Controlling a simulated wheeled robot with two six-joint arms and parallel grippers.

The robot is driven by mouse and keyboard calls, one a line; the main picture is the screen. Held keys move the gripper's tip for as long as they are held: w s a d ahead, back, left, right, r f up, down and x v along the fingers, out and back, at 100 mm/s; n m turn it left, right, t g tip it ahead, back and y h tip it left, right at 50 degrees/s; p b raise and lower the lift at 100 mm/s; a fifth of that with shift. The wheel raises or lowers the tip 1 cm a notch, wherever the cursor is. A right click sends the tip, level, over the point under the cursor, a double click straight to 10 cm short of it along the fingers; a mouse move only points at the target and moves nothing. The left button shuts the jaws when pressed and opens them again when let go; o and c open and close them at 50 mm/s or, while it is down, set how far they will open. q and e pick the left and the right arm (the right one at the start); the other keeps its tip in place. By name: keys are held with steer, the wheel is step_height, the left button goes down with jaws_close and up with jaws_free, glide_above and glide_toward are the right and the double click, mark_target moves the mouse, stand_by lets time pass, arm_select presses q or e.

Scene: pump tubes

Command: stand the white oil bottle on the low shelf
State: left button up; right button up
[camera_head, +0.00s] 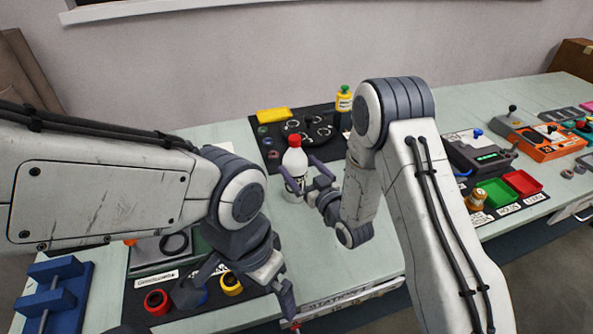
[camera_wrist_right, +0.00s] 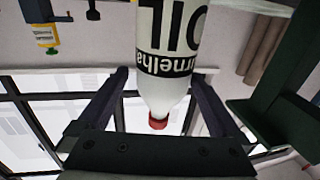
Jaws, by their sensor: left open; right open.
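The white oil bottle (camera_head: 294,163), with a red cap and black lettering, stands upright on the pale green table. My right gripper (camera_head: 304,174) is open, with its fingers on either side of the bottle. In the right wrist view the bottle (camera_wrist_right: 166,75) shows upside down between the two spread fingers (camera_wrist_right: 160,105); I cannot tell whether they touch it. My left gripper (camera_head: 238,304) is open and empty near the table's front edge, over the dark mat. I cannot make out a low shelf in either view.
A black mat with a dark round fixture (camera_head: 312,130) lies behind the bottle, with a yellow bottle (camera_head: 344,99) at its right. Red and yellow rings (camera_head: 157,302) lie front left beside a blue stand (camera_head: 55,295). Green and red trays (camera_head: 522,182) are at right. Table right of the bottle's base is bare.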

steer(key=p+x, duration=0.1)
steer(key=x, duration=0.3)
steer(key=shift+a+r, duration=0.15)
steer(key=shift+a, duration=0.1)
steer(key=shift+w+a, duration=0.35)
steer(key=shift+w, duration=0.15)
steer(key=c, duration=1.2)
jaws_close()
